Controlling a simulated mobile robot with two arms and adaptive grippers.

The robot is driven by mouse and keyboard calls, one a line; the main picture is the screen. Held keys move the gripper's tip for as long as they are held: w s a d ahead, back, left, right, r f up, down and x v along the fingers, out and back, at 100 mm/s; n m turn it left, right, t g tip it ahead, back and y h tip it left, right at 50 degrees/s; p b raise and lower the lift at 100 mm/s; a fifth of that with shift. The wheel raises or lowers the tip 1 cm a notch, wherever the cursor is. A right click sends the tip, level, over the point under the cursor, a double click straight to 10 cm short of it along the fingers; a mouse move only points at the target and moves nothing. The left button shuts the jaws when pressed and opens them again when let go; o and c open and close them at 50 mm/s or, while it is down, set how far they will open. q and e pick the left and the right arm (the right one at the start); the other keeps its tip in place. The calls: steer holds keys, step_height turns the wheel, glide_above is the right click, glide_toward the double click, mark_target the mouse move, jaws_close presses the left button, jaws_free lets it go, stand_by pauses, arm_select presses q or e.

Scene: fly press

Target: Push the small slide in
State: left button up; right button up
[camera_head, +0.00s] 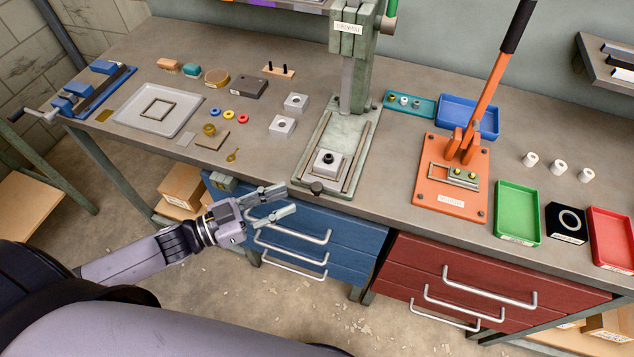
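The green fly press (352,128) stands at the middle of the bench. Its base has two rails, and between them a light block with a dark round part (327,160) sits on what looks like the small slide. My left gripper (284,200) is in front of the bench edge, over the blue drawers, left of and a little below the knob in the picture. Its two fingers are apart with nothing between them, and it is not touching the knob. My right gripper is not in view.
An orange lever press (452,190) stands to the right, with green (518,212) and red (612,238) trays beyond it. Blue drawers (330,240) with protruding handles are below my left gripper. Left of the press are grey blocks (282,126) and a grey tray (180,112).

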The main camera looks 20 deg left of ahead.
mark_target(317, 186)
arm_select(q)
steer(key=p+x, duration=0.1)
steer(key=x, duration=0.7)
steer(key=shift+a+r+p, duration=0.1)
steer(key=shift+r+p, duration=0.05)
steer(key=shift+p, duration=0.2)
steer(key=shift+w+d, duration=0.35)
steer(key=shift+d, duration=0.05)
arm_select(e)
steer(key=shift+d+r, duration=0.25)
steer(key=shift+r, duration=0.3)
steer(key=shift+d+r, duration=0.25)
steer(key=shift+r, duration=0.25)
arm_select(q)
steer(key=shift+c, duration=0.5)
steer(key=c, duration=0.5)
jaws_close()
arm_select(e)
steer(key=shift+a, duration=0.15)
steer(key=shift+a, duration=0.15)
